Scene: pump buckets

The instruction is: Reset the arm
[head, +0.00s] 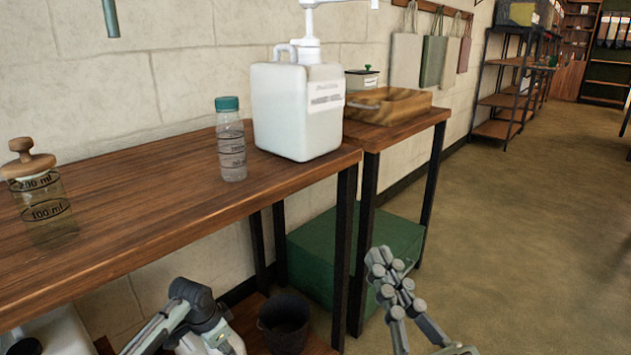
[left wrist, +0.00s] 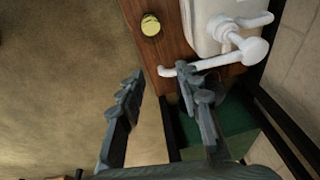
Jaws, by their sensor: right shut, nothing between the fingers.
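My right gripper (head: 393,285) is at the bottom right of the centre in the head view. Its fingers are together with nothing between them, and it is in front of the table end and clear of the bottles. Part of my left arm (head: 190,315) shows low in the head view, below the table edge; its fingers cannot be made out there. In the left wrist view my left gripper (left wrist: 160,90) has its two fingers spread apart and nothing between them. A white pump container (left wrist: 208,25) with a long spout (left wrist: 200,66) shows just beyond the right finger; contact cannot be told.
The wooden table (head: 130,225) holds a white pump jug (head: 292,112), a teal-capped bottle (head: 231,145) and a cork-topped jar (head: 40,205). A wooden tray (head: 400,103) stands behind. A green box (head: 335,245) and dark bucket (head: 284,322) are below. Floor at right (head: 530,240) is clear.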

